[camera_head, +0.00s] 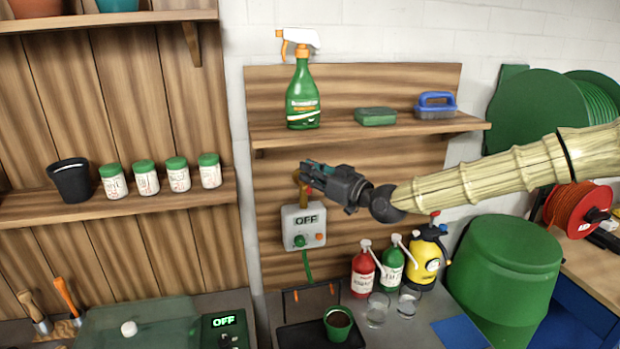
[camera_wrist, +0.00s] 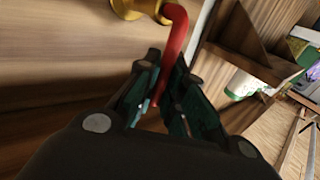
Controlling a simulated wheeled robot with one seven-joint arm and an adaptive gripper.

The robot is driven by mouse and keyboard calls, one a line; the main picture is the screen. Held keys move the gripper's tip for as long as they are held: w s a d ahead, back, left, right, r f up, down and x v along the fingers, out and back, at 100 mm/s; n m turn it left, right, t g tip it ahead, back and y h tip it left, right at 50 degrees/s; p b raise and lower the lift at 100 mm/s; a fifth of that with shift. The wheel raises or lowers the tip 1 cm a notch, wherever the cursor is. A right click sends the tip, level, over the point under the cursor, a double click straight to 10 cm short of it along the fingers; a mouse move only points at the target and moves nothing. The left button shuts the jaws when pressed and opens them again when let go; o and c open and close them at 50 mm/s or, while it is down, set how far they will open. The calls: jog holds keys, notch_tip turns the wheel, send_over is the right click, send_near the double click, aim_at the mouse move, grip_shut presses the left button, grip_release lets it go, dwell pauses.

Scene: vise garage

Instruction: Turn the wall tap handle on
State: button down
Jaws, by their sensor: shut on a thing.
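The wall tap is brass and is mounted on the wooden back panel; its body (camera_head: 297,179) shows just left of my gripper in the head view. In the wrist view the brass body (camera_wrist: 140,9) is at the top edge. The red tap handle (camera_wrist: 175,38) curves down from it between my fingers. My gripper (camera_head: 312,172) is shut on the handle, and in the wrist view the fingers (camera_wrist: 166,82) lie on both sides of it. In the head view my gripper mostly hides the handle.
A grey control box reading OFF (camera_head: 304,227) is right below the tap. A shelf (camera_head: 345,133) above holds a green spray bottle (camera_head: 303,95), a sponge (camera_head: 376,117) and a blue brush (camera_head: 436,106).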

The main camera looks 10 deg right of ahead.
jog(key=shift+d+f+m+b, duration=0.25)
jog(key=shift+m+b, duration=0.05)
jog(key=shift+b, duration=0.9)
jog(key=shift+d+r+t+y+b, duration=0.1)
jog(key=shift+r+t+y+b, duration=0.15)
jog(key=shift+b, duration=0.2)
jog(key=c, duration=1.5)
grip_release()
jog(key=shift+d, duration=0.1)
jog(key=shift+s, duration=0.1)
jog(key=v, duration=1.1)
jog(key=shift+s+d, duration=0.25)
jog(key=shift+d, duration=0.1)
jog(key=shift+f, duration=0.2)
